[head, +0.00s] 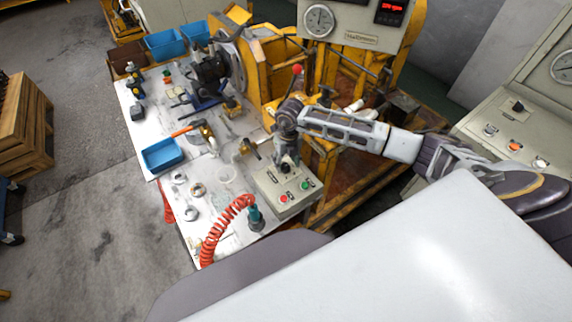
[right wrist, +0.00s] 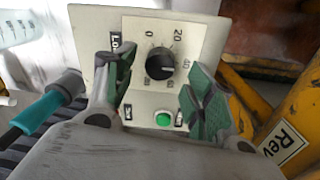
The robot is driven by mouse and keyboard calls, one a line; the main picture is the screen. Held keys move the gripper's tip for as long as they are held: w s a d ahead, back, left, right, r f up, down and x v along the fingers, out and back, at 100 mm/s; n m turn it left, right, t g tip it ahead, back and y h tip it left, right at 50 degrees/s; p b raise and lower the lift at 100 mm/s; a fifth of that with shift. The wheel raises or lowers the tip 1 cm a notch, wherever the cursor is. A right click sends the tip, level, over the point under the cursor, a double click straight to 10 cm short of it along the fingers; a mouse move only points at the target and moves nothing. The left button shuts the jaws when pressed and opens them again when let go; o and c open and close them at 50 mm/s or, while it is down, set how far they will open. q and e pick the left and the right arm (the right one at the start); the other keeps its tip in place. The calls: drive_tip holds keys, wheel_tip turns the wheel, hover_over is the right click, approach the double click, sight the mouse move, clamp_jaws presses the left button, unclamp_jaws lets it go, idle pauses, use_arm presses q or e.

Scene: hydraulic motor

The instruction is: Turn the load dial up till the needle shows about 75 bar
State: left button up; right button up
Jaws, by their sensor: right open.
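The load dial (right wrist: 160,66) is a black round knob on a pale control box (right wrist: 205,30), ringed by printed numbers such as 0, 20 and 40. A partly hidden label stands left of it. My right gripper (right wrist: 158,76) is open and empty, its green-padded fingers to either side of the dial with visible gaps. In the head view my right gripper (head: 286,157) is over the control box (head: 268,180) and largely covers the dial. The round pressure gauge (head: 319,20) is on the upright panel; its needle is too small to read. My left gripper is not in view.
A green button (right wrist: 162,119) is below the dial; a red button (head: 283,198) is beside it. A teal-handled tool (head: 256,217) with a red coiled hose (head: 222,225) is close to the box's left. Yellow frame parts (head: 322,150) are to the right. Tools and blue bins (head: 160,154) occupy the bench.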

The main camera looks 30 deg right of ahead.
sight(288, 166)
wheel_tip(288, 166, up, 10)
drive_tip(key=shift+d+f, duration=0.2)
drive_tip(key=shift+d, duration=0.05)
idle(0.8)
